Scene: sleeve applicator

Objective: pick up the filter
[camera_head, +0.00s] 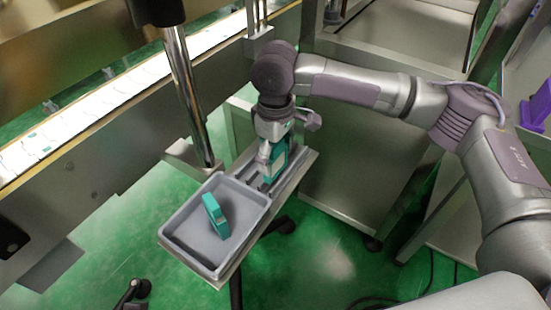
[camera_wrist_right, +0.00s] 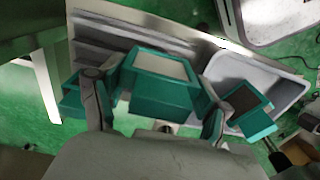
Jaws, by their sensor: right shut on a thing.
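My right gripper (camera_head: 268,158) points down over the far end of a narrow metal stand and is shut on a teal block-shaped filter (camera_head: 281,158). In the right wrist view, the filter (camera_wrist_right: 160,72) shows a pale top panel and sits between the two fingers of the gripper (camera_wrist_right: 156,90). I cannot tell whether it still touches the stand's rails. A second teal block (camera_head: 215,216) lies in a grey tray (camera_head: 186,248) at the near end of the stand. It also shows in the right wrist view (camera_wrist_right: 255,122), right of the fingers. My left gripper is not in view.
A chrome post (camera_head: 184,90) rises close to the tray's left side. A conveyor (camera_head: 70,118) with a bright belt runs along the left. A metal cabinet (camera_head: 345,185) stands right of the stand. Green floor (camera_head: 310,265) is open in front.

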